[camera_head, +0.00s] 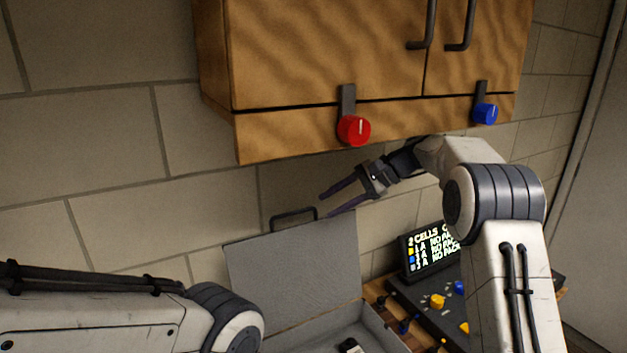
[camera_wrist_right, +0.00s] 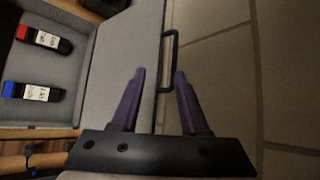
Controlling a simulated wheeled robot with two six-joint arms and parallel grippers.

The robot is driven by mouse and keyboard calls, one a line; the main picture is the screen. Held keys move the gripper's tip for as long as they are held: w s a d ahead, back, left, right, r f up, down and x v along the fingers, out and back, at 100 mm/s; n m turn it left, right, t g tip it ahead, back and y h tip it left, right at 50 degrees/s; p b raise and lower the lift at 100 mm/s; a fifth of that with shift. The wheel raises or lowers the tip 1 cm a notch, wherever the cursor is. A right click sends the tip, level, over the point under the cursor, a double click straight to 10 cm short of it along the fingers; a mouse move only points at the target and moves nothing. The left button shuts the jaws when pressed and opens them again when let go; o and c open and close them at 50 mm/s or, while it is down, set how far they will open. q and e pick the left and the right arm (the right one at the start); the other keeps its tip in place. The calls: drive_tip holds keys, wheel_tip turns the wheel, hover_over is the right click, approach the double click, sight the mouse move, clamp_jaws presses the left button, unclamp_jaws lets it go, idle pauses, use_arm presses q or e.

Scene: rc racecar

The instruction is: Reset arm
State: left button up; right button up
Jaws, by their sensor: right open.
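My right gripper (camera_head: 335,200) is raised below the wooden cabinet, in front of the tiled wall, and points left. Its two fingers are apart with nothing between them. In the right wrist view the gripper (camera_wrist_right: 160,75) is open, its fingers seen against the grey case lid (camera_wrist_right: 122,40) and the lid's black handle (camera_wrist_right: 170,60). I cannot tell that it touches the handle. My left arm shows at the lower left of the head view; its gripper is out of view.
An open grey case (camera_head: 290,270) stands below. Two batteries with labels, one red-ended (camera_wrist_right: 45,39) and one blue-ended (camera_wrist_right: 33,91), lie in it. The cabinet (camera_head: 330,50) has a red knob (camera_head: 354,130) and a blue knob (camera_head: 485,114). A display (camera_head: 430,247) stands right.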

drive_tip(key=s+d+f+n+h, duration=0.35)
drive_tip(key=s+f, duration=0.25)
drive_tip(key=s, duration=0.4)
drive_tip(key=s+d+f+n+h, duration=0.35)
drive_tip(key=s+f, duration=0.25)
drive_tip(key=s, duration=0.3)
drive_tip(key=s+d+f+n+h, duration=0.35)
drive_tip(key=s+f, duration=0.25)
drive_tip(key=s, duration=0.4)
drive_tip(key=s+a+n+g+b, duration=0.1)
drive_tip(key=s+a+n+b, duration=0.5)
drive_tip(key=s+a, duration=0.7)
drive_tip(key=shift+a+f+g+y, duration=0.25)
drive_tip(key=shift+a+g+y, duration=0.2)
drive_tip(key=shift+a, duration=0.3)
drive_tip(key=shift+n, duration=0.25)
